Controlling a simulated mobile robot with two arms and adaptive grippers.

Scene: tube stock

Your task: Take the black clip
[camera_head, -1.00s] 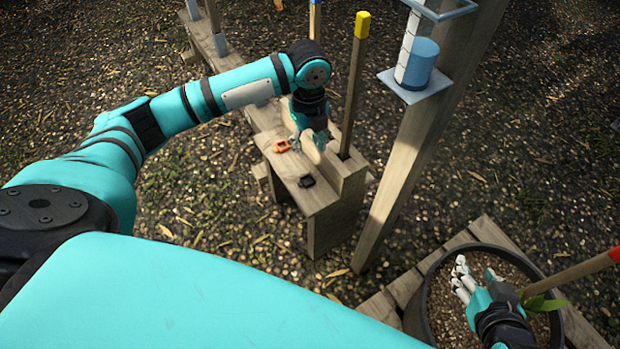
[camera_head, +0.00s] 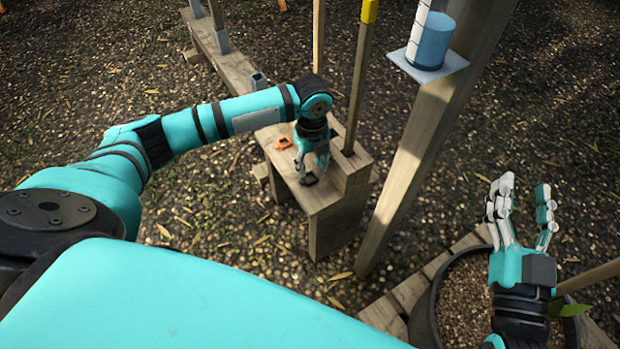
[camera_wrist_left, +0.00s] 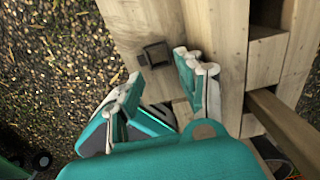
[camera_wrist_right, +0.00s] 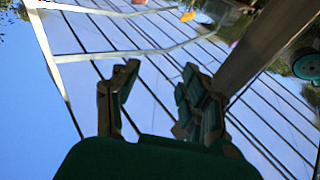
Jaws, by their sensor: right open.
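The black clip (camera_head: 309,181) lies on the wooden bench top, partly covered by my left gripper (camera_head: 311,170) in the head view. In the left wrist view, the black clip (camera_wrist_left: 155,54) lies flat on the wood just beyond the fingertips. My left gripper (camera_wrist_left: 158,72) is open and empty there, with its fingers spread to either side below the clip. Whether they touch the wood I cannot tell. My right gripper (camera_head: 523,192) is open and empty above the round planter, fingers pointing up; its spread fingers also show in the right wrist view (camera_wrist_right: 158,85).
An orange clip (camera_head: 283,143) lies on the bench (camera_head: 325,194) behind the left gripper. A yellow-topped wooden handle (camera_head: 360,80) stands beside it. A wooden post (camera_head: 420,150) bears a blue cylinder gauge (camera_head: 431,43). A round planter (camera_head: 437,290) sits at lower right.

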